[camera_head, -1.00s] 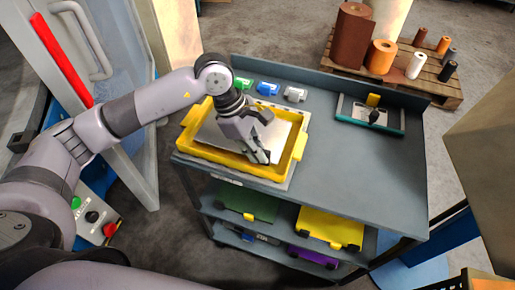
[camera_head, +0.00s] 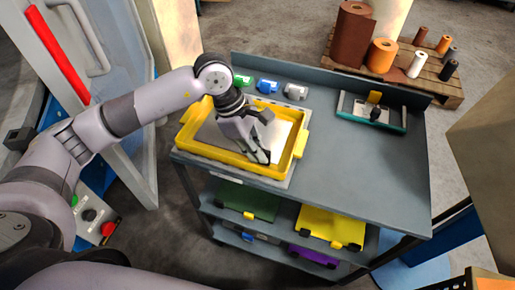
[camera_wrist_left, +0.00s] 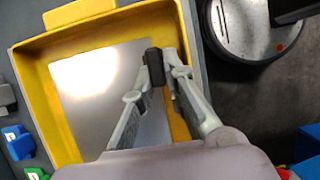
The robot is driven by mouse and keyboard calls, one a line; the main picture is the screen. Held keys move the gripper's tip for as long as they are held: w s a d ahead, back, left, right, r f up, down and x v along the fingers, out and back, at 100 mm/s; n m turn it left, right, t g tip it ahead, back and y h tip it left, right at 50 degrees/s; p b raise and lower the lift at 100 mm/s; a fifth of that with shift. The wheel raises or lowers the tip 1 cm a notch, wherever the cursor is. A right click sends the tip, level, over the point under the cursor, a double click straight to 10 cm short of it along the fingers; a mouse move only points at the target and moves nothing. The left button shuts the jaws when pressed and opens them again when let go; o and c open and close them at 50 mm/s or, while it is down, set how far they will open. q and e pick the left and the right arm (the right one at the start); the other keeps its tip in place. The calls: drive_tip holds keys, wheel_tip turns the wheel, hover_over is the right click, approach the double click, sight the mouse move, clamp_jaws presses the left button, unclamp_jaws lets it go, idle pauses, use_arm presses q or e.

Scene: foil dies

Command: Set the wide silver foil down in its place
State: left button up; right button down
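The wide silver foil (camera_head: 285,113) is a flat shiny sheet lying inside the yellow tray (camera_head: 300,145) on the cart top. In the left wrist view the foil (camera_wrist_left: 95,85) lies within the tray's yellow walls with a bright glare on it. My left gripper (camera_head: 264,158) reaches down into the tray at its near right part. In the left wrist view my left gripper (camera_wrist_left: 160,65) has its fingertips close together around a dark block at the foil's edge. The contact under the fingertips is hidden. My right gripper is not in view.
Green, blue and grey clips (camera_head: 268,87) lie behind the tray. A teal-edged holder (camera_head: 392,123) stands at the cart's back right. The cart top (camera_head: 350,170) between is clear. Lower shelves hold green, yellow (camera_head: 330,224) and purple pieces. A pallet (camera_head: 432,90) with rolls stands beyond.

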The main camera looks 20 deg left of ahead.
use_arm(q)
drive_tip(key=o, duration=0.5)
